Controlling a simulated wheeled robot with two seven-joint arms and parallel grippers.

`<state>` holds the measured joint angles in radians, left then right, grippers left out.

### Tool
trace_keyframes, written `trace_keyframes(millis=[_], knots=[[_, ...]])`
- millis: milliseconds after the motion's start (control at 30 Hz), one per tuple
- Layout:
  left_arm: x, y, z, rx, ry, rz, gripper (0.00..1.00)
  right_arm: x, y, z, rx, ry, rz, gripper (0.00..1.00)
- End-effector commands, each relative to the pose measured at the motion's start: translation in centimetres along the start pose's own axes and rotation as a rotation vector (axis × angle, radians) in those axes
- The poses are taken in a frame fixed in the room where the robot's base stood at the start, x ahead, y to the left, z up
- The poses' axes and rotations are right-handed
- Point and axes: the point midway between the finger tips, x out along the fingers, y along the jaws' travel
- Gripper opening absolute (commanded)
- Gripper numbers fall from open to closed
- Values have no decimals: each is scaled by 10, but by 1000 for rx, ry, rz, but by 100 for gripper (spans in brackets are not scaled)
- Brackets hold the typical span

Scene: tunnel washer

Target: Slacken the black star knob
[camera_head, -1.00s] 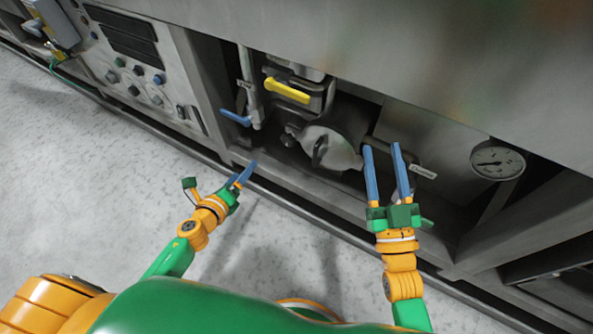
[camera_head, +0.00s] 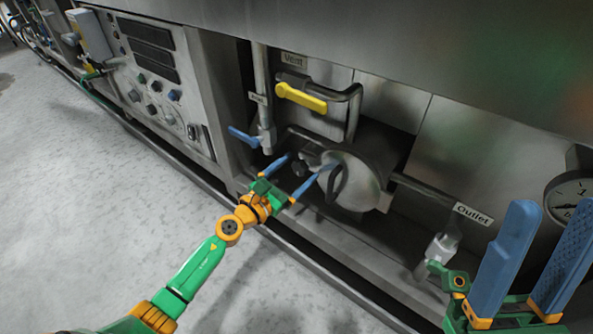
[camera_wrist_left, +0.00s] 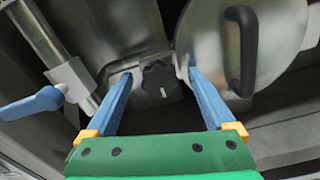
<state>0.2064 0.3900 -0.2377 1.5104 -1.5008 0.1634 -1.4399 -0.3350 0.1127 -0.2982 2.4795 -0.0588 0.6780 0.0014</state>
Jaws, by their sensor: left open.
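The black star knob (camera_wrist_left: 161,80) with a pale mark sits on a metal bracket beside the round lid (camera_wrist_left: 275,40). In the head view the knob (camera_head: 299,168) is small and dark, left of the lid (camera_head: 354,184). My left gripper (camera_head: 304,164) is open, with its blue fingers pointing at the knob. In the left wrist view the knob shows between the fingertips (camera_wrist_left: 160,74), with a gap on each side; I cannot tell how far beyond them it lies. My right gripper (camera_head: 556,208) is open and empty at the lower right.
A blue lever (camera_head: 244,137) and a yellow lever (camera_head: 301,97) are on pipes near the knob. The lid has a dark handle (camera_wrist_left: 240,50). An Outlet label (camera_head: 473,214) and a gauge (camera_head: 572,202) are at the right. The floor is clear.

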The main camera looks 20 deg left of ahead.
Motion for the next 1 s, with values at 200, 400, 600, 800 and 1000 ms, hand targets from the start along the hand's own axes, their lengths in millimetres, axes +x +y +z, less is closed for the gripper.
trace_keyframes(millis=[200,400,600,800,1000], knots=[[0,0,0,-1,0,0,62,0,0,0,0,0,0,50],[0,0,0,-2,0,1,8,0,0,0,0,0,1,50],[0,0,0,-14,0,1,3,0,0,0,0,-1,1,50],[0,0,0,-89,0,1,3,2,0,0,-1,-2,0,50],[0,1,0,-241,1,1,3,3,0,0,-2,-13,0,50]])
